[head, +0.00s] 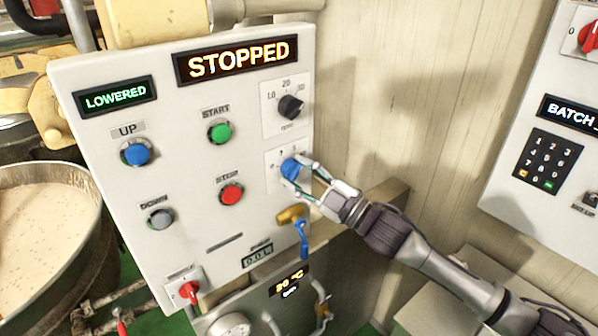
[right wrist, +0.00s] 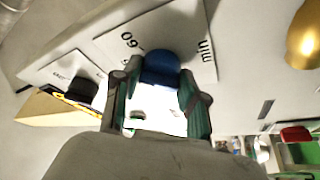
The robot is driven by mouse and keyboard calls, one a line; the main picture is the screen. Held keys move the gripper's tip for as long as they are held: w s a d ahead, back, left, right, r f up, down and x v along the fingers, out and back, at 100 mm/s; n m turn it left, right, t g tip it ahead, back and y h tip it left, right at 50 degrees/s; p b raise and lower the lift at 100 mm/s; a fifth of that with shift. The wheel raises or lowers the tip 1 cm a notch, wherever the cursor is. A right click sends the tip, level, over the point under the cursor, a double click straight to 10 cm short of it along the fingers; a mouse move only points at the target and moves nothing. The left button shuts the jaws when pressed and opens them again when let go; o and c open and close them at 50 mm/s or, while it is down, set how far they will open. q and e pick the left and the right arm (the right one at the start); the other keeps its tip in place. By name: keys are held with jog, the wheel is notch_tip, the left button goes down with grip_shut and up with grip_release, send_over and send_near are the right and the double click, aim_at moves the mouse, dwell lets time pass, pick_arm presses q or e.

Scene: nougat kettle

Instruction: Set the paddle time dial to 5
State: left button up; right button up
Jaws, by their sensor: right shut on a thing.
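The paddle time dial is a blue knob (head: 290,168) on a white label plate, low on the right side of the control panel (head: 105,140). My right gripper (head: 299,176) is shut on this blue knob, its two fingers on either side of it. The right wrist view shows the blue knob (right wrist: 160,67) between the fingers (right wrist: 158,100), with "60" and "min" printed on the plate beside it. The knob's pointer and most of its scale are hidden, so its setting cannot be read. My left gripper is not in view.
A black rpm knob (head: 290,106) sits just above. Green START (head: 219,132), red STOP (head: 231,195) and blue UP (head: 136,153) buttons are to the left. A brass valve with blue handle (head: 301,235) is close below. A kettle (head: 45,235) stands at left.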

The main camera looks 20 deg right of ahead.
jog(key=shift+r+n+g+p, duration=0.1)
jog(key=shift+n+g+p, duration=0.8)
jog(key=shift+n, duration=1.1)
jog(key=o, duration=1.1)
jog(key=shift+o, duration=0.2)
jog(key=v, duration=1.2)
jog(key=shift+w+d, duration=0.1)
